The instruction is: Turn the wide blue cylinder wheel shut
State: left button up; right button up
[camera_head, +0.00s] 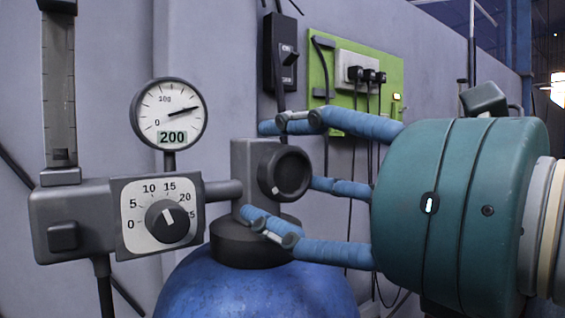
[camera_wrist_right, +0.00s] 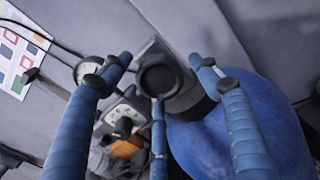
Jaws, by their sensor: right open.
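The wide blue cylinder (camera_head: 255,285) stands upright at the bottom of the head view, and its blue side shows in the wrist view (camera_wrist_right: 240,125). A grey valve block sits on its dark neck, with a round dark wheel (camera_head: 284,172) on the block's side. The wheel faces the camera in the wrist view (camera_wrist_right: 158,80). My right gripper (camera_head: 290,172) is open, its blue fingers spread above, beside and below the wheel. In the wrist view the wheel lies between the fingertips, and I see no clear contact. My left gripper is not in view.
A regulator body with a numbered dial (camera_head: 165,218) joins the valve block from the left. A round gauge (camera_head: 168,115) reading 200 stands above it, beside a flow tube (camera_head: 59,95). A green board (camera_head: 355,80) with plugs and hanging cables is on the wall behind.

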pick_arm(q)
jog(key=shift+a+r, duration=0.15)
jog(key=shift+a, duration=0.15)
pick_arm(e)
jog(key=shift+w+a, duration=0.1)
jog(key=shift+w, duration=0.2)
jog(key=shift+c, duration=0.2)
